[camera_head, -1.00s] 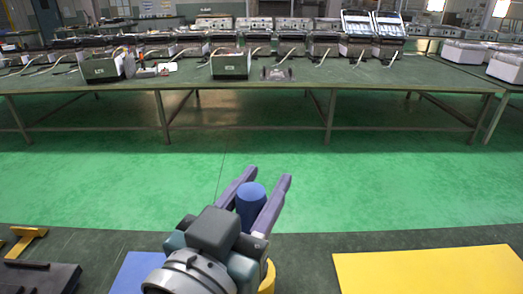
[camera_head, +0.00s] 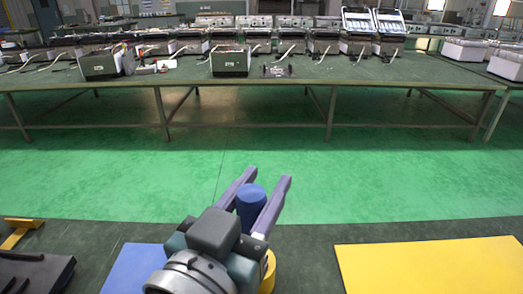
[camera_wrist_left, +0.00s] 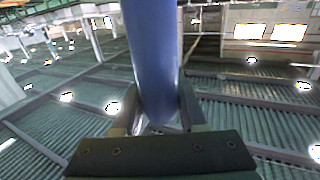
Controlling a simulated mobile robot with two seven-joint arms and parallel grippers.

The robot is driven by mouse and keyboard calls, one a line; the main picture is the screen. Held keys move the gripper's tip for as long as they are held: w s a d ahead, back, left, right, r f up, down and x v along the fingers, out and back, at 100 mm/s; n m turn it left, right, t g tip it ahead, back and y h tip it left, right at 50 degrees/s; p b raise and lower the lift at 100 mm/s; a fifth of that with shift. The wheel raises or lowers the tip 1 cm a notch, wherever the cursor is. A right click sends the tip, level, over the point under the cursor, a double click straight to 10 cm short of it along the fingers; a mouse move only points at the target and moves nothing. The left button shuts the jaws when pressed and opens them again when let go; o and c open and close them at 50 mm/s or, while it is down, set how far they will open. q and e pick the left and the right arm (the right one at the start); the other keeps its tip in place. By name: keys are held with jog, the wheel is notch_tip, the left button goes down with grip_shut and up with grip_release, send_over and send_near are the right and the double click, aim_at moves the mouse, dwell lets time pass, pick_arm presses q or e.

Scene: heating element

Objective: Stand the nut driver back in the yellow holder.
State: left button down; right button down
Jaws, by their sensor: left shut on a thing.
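My left gripper (camera_head: 262,180) is shut on the blue handle of the nut driver (camera_head: 250,203), which looks about upright. In the left wrist view the nut driver's blue handle (camera_wrist_left: 155,60) runs up between the two fingers (camera_wrist_left: 160,118). The yellow holder (camera_head: 269,270) shows only in part, low in the head view, beside and behind my left gripper's body. The nut driver's lower end is hidden, so I cannot tell whether it is in the holder. My right gripper is not in view.
On the near dark table are a blue mat (camera_head: 130,268), a yellow mat (camera_head: 430,270), a dark block (camera_head: 30,272) and a yellow piece (camera_head: 20,232). Green floor separates it from a far bench (camera_head: 250,92) with devices.

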pick_arm(q)
jog(key=shift+f+b, duration=0.4)
jog(key=shift+f, duration=0.1)
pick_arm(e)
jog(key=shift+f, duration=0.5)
pick_arm(q)
jog(key=c, duration=0.6)
grip_release()
jog(key=shift+c, duration=0.2)
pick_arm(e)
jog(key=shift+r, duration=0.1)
pick_arm(q)
jog(key=shift+o, duration=1.3)
jog(key=p+v, duration=0.1)
jog(key=v, duration=0.9)
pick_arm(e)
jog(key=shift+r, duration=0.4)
pick_arm(q)
jog(key=shift+w, duration=0.1)
